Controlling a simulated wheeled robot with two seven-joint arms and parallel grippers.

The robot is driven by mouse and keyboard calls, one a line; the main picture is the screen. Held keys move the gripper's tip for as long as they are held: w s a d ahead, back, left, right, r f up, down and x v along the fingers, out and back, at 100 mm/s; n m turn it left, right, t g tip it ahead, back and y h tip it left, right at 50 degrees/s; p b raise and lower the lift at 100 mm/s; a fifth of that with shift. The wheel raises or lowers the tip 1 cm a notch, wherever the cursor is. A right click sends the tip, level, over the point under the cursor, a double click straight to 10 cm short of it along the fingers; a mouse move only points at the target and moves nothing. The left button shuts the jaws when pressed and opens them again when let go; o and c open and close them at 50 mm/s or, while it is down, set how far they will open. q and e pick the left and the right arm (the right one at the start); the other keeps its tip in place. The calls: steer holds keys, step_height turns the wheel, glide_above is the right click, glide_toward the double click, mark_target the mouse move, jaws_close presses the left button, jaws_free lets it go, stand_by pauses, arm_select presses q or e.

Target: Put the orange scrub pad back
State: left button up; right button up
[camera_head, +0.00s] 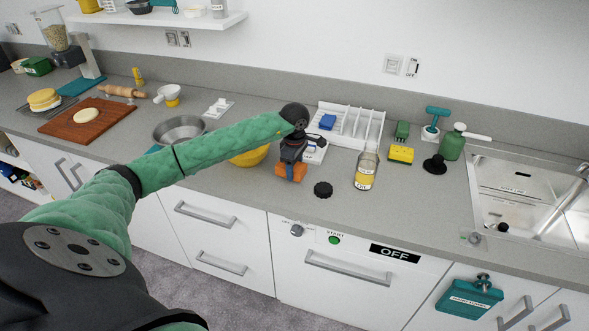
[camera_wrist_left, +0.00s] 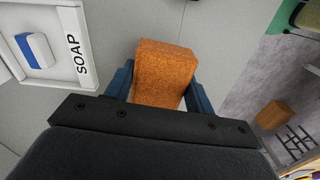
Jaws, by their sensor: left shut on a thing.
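The orange scrub pad (camera_wrist_left: 165,72) is between the two blue fingers of my left gripper (camera_wrist_left: 160,88) in the left wrist view. The gripper is shut on it, and its far end sticks out past the fingertips. In the head view my left gripper (camera_head: 291,168) points down near the counter's front edge, with the pad (camera_head: 284,173) low in it. Whether the pad touches the counter is unclear. A white tray marked SOAP (camera_wrist_left: 82,62), holding a blue and white piece (camera_wrist_left: 38,50), lies left of the pad in the wrist view. My right gripper is out of view.
A white rack (camera_head: 352,125) stands behind my gripper. A black lid (camera_head: 323,189), a labelled jar (camera_head: 366,172) and a yellow sponge (camera_head: 401,154) lie to the right, before the sink (camera_head: 525,190). A yellow bowl (camera_head: 250,158) and a metal bowl (camera_head: 178,130) are left.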

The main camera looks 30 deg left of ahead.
arm_select(q)
steer(key=shift+f+p, duration=0.35)
steer(key=shift+f, duration=0.6)
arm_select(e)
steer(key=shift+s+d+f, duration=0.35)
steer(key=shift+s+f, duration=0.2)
arm_select(q)
steer(key=shift+f, duration=0.1)
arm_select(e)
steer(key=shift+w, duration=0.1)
arm_select(q)
steer(key=shift+b, duration=0.35)
steer(key=shift+f, duration=0.1)
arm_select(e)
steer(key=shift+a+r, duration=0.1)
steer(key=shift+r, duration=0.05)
arm_select(q)
steer(key=o, duration=1)
steer(key=shift+c, duration=0.2)
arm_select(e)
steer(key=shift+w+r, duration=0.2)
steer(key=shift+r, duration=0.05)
